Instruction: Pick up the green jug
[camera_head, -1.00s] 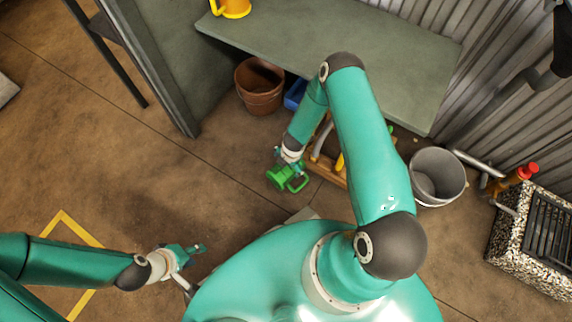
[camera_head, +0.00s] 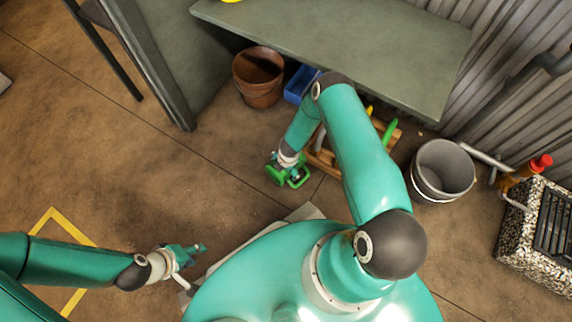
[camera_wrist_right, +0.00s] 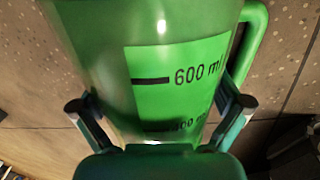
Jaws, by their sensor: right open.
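The green jug (camera_head: 276,175) stands on the brown floor below the bench in the head view, its handle to the right. In the right wrist view the jug (camera_wrist_right: 160,60) fills the middle, with a lighter panel marked "600 ml" and its handle at the upper right. My right gripper (camera_wrist_right: 160,115) is open, with one finger on each side of the jug's body. I cannot tell whether the fingers touch it. In the head view my right gripper (camera_head: 288,168) is right at the jug and partly hides it. My left gripper (camera_head: 200,249) is away at lower left, apparently holding nothing; its jaw opening is unclear.
A wooden tool carrier (camera_head: 325,164) lies close right of the jug, partly behind my right arm. A terracotta pot (camera_head: 258,80), a blue bin (camera_head: 300,84) and a grey bucket (camera_head: 441,172) stand nearby. The grey bench (camera_head: 350,40) overhangs behind. Floor left of the jug is clear.

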